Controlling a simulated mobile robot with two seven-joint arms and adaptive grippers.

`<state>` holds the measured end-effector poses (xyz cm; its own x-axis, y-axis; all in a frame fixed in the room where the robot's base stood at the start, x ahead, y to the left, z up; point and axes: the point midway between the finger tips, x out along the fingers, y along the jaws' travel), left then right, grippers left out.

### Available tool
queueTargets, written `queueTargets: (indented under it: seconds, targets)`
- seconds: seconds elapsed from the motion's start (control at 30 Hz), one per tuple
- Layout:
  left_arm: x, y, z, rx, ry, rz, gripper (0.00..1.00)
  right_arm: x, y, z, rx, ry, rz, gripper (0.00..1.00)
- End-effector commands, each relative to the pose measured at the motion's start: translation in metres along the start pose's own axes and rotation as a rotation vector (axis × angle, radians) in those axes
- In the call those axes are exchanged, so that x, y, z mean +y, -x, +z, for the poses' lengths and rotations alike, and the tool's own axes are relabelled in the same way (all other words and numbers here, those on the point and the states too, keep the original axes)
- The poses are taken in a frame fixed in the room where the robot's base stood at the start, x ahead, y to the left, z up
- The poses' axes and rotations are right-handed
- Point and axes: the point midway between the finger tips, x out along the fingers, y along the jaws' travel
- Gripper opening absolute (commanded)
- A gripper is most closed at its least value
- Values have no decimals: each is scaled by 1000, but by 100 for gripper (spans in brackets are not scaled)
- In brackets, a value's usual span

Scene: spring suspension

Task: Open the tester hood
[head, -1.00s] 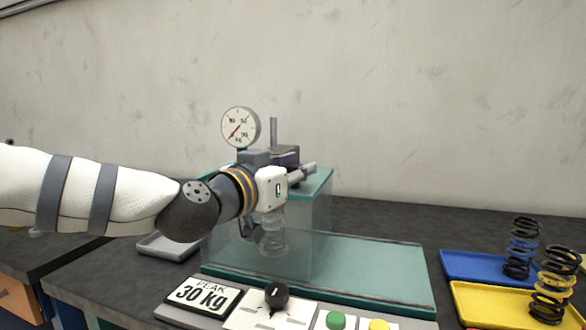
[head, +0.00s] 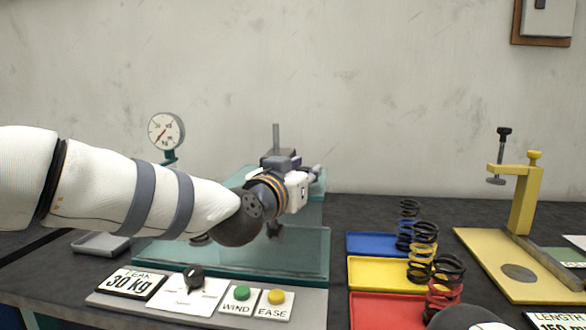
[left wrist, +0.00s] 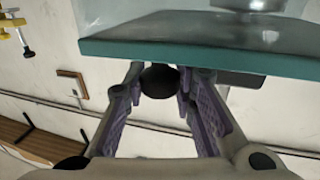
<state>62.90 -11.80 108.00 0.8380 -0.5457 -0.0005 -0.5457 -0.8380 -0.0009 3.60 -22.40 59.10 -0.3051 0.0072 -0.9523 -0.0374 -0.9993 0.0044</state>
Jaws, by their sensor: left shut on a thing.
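The tester hood (head: 318,187) is a clear box with a teal top edge. My left gripper (head: 312,173) is at the top of the hood, reaching over the base from the left. It is shut on a round black knob (left wrist: 159,80), which sits between the fingers beside the teal edge. My forearm and wrist hide the middle of the tester. My right gripper is not in view.
A dial gauge (head: 166,131) stands at the back left. A black dial (head: 193,279), green button (head: 242,293) and yellow button (head: 276,297) line the front. Coloured trays with springs, such as the yellow tray (head: 380,273), stand to the right, beside a yellow clamp stand (head: 523,200).

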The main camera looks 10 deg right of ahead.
Motion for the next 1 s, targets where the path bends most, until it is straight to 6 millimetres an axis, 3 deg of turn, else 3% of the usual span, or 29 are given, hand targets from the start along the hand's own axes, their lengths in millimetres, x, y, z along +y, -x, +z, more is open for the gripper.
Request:
queueTargets:
  seconds: [0.37, 0.4, 0.5, 0.83, 1.0]
  targets:
    - [1, -1, 2, -2, -1, -1, 0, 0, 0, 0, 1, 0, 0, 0]
    - [1, -1, 2, -2, -1, -1, 27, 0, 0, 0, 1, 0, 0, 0]
    - [1, -1, 2, -2, -1, -1, 46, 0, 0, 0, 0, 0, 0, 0]
    - [0, 2, 0, -1, -1, -1, 46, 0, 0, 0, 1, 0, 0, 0]
    - [0, 33, 0, -1, -1, 0, 46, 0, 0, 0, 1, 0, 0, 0]
